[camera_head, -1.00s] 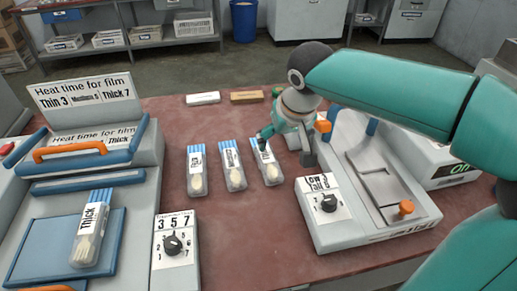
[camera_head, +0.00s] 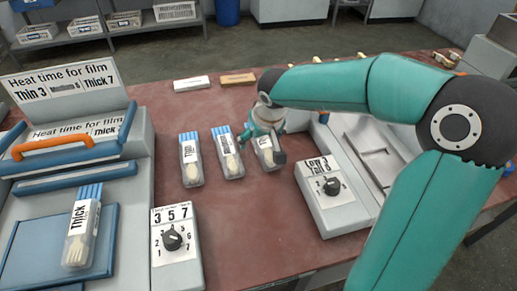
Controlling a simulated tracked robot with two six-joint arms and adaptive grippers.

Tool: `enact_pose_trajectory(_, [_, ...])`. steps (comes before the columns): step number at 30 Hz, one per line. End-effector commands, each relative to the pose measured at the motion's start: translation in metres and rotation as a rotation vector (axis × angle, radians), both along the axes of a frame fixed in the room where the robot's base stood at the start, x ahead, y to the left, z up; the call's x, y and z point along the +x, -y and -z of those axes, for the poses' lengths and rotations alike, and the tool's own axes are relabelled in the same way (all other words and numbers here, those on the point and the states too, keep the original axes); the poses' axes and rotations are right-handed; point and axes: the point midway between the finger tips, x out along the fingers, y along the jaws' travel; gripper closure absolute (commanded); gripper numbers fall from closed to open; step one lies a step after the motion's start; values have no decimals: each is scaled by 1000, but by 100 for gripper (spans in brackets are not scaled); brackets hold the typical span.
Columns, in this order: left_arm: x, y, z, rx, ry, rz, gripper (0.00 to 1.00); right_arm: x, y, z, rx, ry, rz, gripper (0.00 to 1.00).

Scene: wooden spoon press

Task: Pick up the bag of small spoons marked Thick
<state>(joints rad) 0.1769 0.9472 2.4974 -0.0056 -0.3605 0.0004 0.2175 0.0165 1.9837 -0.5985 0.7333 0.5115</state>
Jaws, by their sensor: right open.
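Three clear bags with blue-striped tops lie in a row on the red table: a left bag (camera_head: 191,167), a middle bag (camera_head: 230,160) and a right bag (camera_head: 268,160). Each shows a pale spoon end; their labels are too small to read surely. Another bag (camera_head: 81,235), clearly marked Thick, lies on the blue plate of the left machine and holds several thin pale sticks. My right gripper (camera_head: 262,148) is open over the right bag, one finger to each side of its upper part, hiding its label. I cannot tell whether it touches. My left gripper is not in view.
The left machine (camera_head: 66,78) has an orange handle and a heat-time sign. Dial boxes stand at the front (camera_head: 174,268) and right (camera_head: 325,217). A white block (camera_head: 191,84) and a brown block (camera_head: 238,79) lie behind the bags. The table between the dial boxes is clear.

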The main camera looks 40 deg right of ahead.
Motion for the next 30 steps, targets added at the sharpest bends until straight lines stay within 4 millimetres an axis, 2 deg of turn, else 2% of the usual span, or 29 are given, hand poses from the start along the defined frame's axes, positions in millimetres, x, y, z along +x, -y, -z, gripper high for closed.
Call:
enact_pose_trajectory(6, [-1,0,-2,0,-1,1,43,8,21,27,1,-11,23,15])
enact_pose_trajectory(9, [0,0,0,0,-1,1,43,13,23,39,0,-10,21,15])
enact_pose_trajectory(19, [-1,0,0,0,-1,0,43,17,22,45,0,-5,18,15])
enact_pose_trajectory(27, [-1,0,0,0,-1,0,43,18,22,44,0,-5,16,60])
enact_pose_trajectory(29, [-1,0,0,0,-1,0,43,18,22,44,0,-5,16,70])
enact_pose_trajectory(30, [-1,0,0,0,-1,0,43,18,21,44,0,-4,16,70])
